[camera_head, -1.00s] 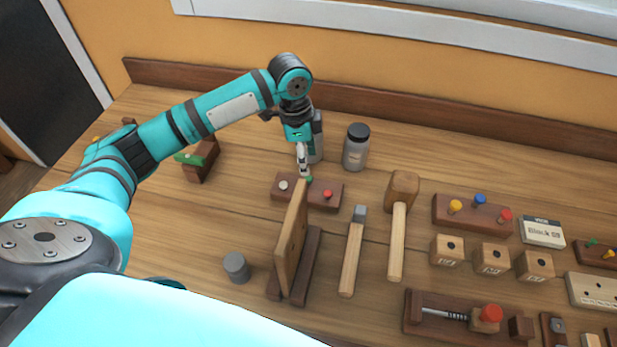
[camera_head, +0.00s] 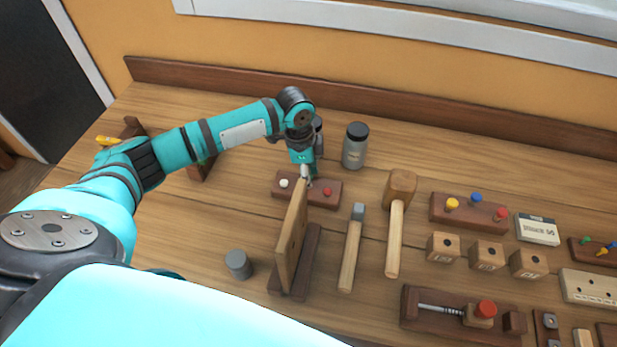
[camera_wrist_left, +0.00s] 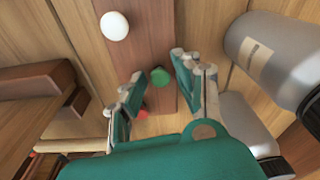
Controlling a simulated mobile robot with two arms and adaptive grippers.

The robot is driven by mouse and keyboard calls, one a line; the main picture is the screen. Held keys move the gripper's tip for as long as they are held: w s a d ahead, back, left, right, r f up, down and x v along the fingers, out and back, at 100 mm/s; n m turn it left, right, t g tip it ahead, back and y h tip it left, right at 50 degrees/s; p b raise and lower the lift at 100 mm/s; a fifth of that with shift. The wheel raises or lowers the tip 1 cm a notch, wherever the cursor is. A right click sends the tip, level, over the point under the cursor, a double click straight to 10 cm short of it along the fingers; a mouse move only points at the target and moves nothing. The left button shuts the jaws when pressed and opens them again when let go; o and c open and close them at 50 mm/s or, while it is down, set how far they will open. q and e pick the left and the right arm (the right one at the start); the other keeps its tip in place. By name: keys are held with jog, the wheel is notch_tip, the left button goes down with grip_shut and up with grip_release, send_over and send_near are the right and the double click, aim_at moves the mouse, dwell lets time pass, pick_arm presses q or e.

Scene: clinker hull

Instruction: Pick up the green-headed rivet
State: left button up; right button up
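The green-headed rivet (camera_wrist_left: 160,77) shows in the left wrist view, on a dark wooden block (camera_wrist_left: 148,42) between a white-headed rivet (camera_wrist_left: 114,26) and a red-headed one (camera_wrist_left: 143,113). In the head view the block (camera_head: 316,202) lies behind an upright wooden board, and its white (camera_head: 284,183) and red (camera_head: 327,191) heads show. The green head is hidden there by my gripper. My left gripper (camera_wrist_left: 157,65) is open, with its fingers on either side of the green head and not closed on it. In the head view it (camera_head: 305,172) points down over the block. My right gripper is not in view.
The upright board (camera_head: 292,237) stands close in front of the block. A grey dark-lidded jar (camera_head: 354,153) stands behind to the right, and another is beside my gripper. A chisel (camera_head: 351,250), a mallet (camera_head: 396,235) and a grey cylinder (camera_head: 238,264) lie or stand nearer.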

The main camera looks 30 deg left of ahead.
pick_arm(q)
grip_shut()
